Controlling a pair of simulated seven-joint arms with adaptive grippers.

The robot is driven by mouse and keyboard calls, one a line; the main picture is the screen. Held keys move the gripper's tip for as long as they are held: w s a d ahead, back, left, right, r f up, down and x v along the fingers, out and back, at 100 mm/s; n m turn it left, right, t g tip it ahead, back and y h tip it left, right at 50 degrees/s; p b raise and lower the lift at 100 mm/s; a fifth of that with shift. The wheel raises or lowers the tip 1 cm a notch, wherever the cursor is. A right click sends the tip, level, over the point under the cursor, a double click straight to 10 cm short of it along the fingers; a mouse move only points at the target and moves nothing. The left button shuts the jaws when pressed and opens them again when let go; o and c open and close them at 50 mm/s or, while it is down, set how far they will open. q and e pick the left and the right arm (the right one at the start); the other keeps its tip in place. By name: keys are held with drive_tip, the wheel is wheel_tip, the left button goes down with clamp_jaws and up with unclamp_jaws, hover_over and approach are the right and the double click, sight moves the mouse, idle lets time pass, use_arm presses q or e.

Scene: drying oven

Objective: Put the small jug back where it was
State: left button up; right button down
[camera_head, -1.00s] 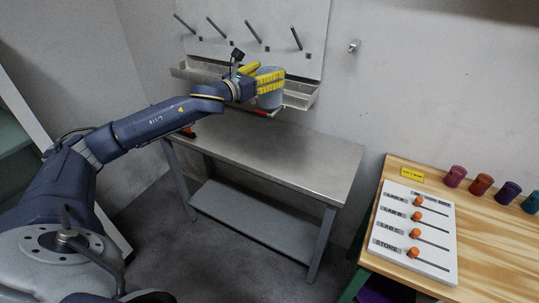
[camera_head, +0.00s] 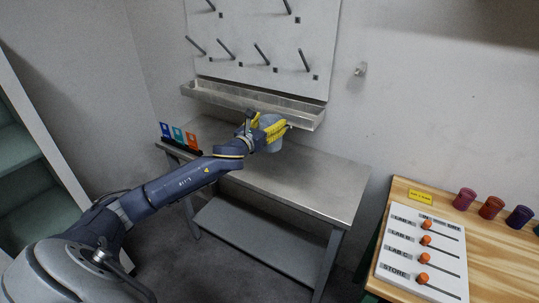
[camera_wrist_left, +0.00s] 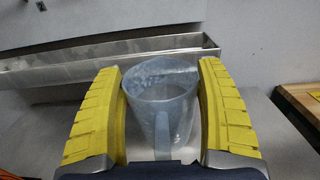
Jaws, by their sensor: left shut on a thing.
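The small jug (camera_head: 272,143) is a translucent grey-blue vessel, held above the back of the metal table (camera_head: 310,180). In the left wrist view the jug (camera_wrist_left: 160,100) stands between two yellow fingers, with its handle toward the camera and its open mouth up. My left gripper (camera_head: 270,131) is shut on the jug. Whether the jug's bottom touches the table is hidden. My right gripper is not in view.
A metal trough (camera_head: 255,100) runs below a wall board with pegs (camera_head: 262,54) behind the gripper. Blue, teal and orange cards (camera_head: 178,135) stand at the table's left end. A wooden bench (camera_head: 500,240) carries a slider panel (camera_head: 425,250) and several coloured cups. The table's right half is clear.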

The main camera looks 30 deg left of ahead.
use_arm(q)
wheel_tip(320, 180, down, 13)
drive_tip(key=shift+r, duration=0.2)
idle(0.5)
drive_tip(key=shift+f, duration=0.15)
drive_tip(key=o, duration=1.6)
drive_tip(key=shift+f, duration=0.1)
